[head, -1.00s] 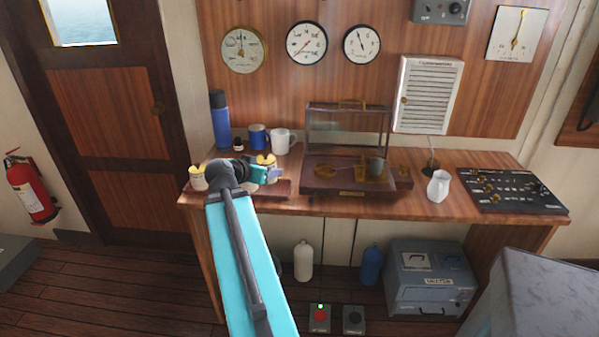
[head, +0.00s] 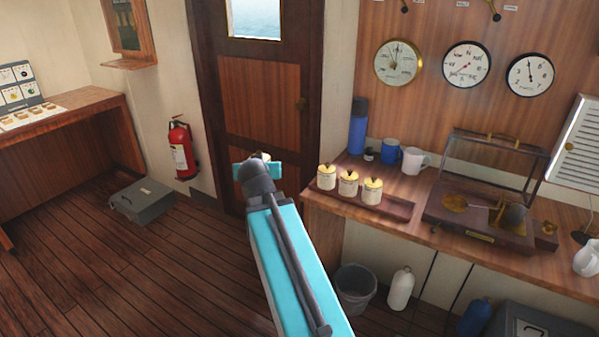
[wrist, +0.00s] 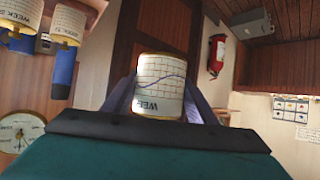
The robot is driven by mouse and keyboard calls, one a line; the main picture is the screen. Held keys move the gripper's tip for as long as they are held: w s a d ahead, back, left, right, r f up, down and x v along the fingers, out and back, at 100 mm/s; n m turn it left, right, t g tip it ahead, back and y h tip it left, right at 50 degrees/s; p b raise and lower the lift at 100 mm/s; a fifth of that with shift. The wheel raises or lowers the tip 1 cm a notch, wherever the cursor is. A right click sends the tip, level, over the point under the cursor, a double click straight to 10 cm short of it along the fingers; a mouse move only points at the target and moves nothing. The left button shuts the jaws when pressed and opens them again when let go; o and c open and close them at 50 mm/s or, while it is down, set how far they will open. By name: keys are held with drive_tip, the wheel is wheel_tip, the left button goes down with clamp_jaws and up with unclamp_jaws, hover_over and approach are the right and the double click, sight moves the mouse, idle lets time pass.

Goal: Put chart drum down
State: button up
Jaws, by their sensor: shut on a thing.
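My gripper (head: 258,166) is shut on a chart drum (wrist: 160,85), a white cylinder with a grid, a blue trace and lettering. In the wrist view the drum sits between the two fingers (wrist: 160,97). In the head view the arm mostly hides it. My gripper is held in the air in front of the brown door, left of the desk. Three similar cream drums with brass tops (head: 348,182) stand in a row on a wooden tray (head: 398,212) on the desk. A barograph (head: 475,225) with a glass-sided case and a brass disc stands right of the tray.
A blue flask (head: 357,127), a blue mug (head: 390,150) and a white mug (head: 415,160) stand behind the tray. A bin (head: 355,290) and a white bottle (head: 400,288) are below the desk. A grey case (head: 142,200) lies on the open floor at left.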

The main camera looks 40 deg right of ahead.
drive_tip(key=w+a+r+n+y, duration=0.1)
drive_tip(key=w+a+n+y, duration=0.1)
drive_tip(key=a, duration=0.7)
drive_tip(key=w+a+r+n+t+y, duration=0.1)
drive_tip(key=w+a+r+n+y, duration=0.1)
drive_tip(key=a, duration=0.7)
drive_tip(key=w+a+r+n+t+y, duration=0.1)
drive_tip(key=w+a, duration=0.3)
drive_tip(key=a, duration=0.5)
drive_tip(key=shift+a+r+n+y, duration=0.2)
drive_tip(key=shift+r+n+y, duration=0.35)
drive_tip(key=shift+n+y, duration=0.35)
